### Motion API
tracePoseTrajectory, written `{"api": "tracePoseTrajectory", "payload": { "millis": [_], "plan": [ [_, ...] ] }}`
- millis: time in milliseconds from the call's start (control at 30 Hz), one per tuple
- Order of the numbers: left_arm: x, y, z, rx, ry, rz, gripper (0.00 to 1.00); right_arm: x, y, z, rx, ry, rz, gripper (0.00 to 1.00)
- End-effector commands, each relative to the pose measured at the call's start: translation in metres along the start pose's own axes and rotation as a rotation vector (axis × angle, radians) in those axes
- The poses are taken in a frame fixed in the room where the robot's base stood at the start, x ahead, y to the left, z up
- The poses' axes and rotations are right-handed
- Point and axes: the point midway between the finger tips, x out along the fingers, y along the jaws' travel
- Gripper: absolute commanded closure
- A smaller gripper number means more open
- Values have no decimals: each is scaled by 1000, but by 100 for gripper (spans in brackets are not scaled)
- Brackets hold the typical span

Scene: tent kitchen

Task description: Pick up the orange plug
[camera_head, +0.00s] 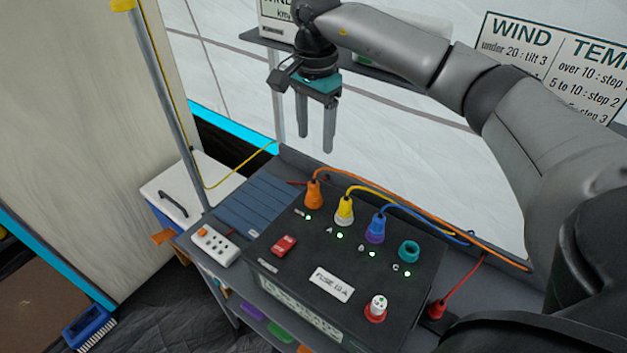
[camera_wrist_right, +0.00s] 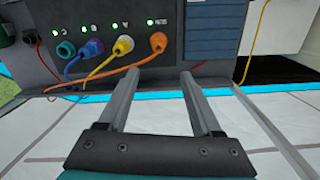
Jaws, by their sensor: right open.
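The orange plug (camera_head: 313,194) stands in the leftmost socket of the dark power box (camera_head: 300,268), with an orange cable leaving its top to the right. It also shows in the right wrist view (camera_wrist_right: 158,42), at the right end of the row of plugs. My right gripper (camera_head: 315,143) points down, open and empty, above and behind the orange plug and apart from it. In the right wrist view its two fingers (camera_wrist_right: 156,76) show with a clear gap between them. My left gripper is not in either view.
A yellow plug (camera_head: 344,210), a blue-purple plug (camera_head: 376,228) and a teal socket (camera_head: 408,250) stand right of the orange plug. The orange, yellow and blue cables run close together to the right. A metal pole (camera_head: 165,95) stands at the left.

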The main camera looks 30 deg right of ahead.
Motion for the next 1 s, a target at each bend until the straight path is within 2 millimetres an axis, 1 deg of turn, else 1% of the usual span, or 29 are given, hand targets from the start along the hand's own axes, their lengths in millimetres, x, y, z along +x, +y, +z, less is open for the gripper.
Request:
{"api": "tracePoseTrajectory", "payload": {
  "millis": [33,100,233,300,400,600,667,900,1000],
  "plan": [
    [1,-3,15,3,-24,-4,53,13,1,0,0,-1,6,34],
    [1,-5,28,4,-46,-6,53,29,1,1,0,-3,5,34],
    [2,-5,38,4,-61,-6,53,56,1,1,1,-3,4,34],
    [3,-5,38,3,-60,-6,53,67,1,1,1,-3,3,34],
    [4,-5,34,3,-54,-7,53,78,0,1,1,-3,1,34],
    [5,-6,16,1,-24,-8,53,87,0,2,-1,-3,0,34],
    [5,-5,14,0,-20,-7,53,92,1,3,-1,-3,1,34],
    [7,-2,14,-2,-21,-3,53,128,2,5,1,-4,2,34],
    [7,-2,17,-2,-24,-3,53,135,2,5,1,-3,0,34]
  ]
}}
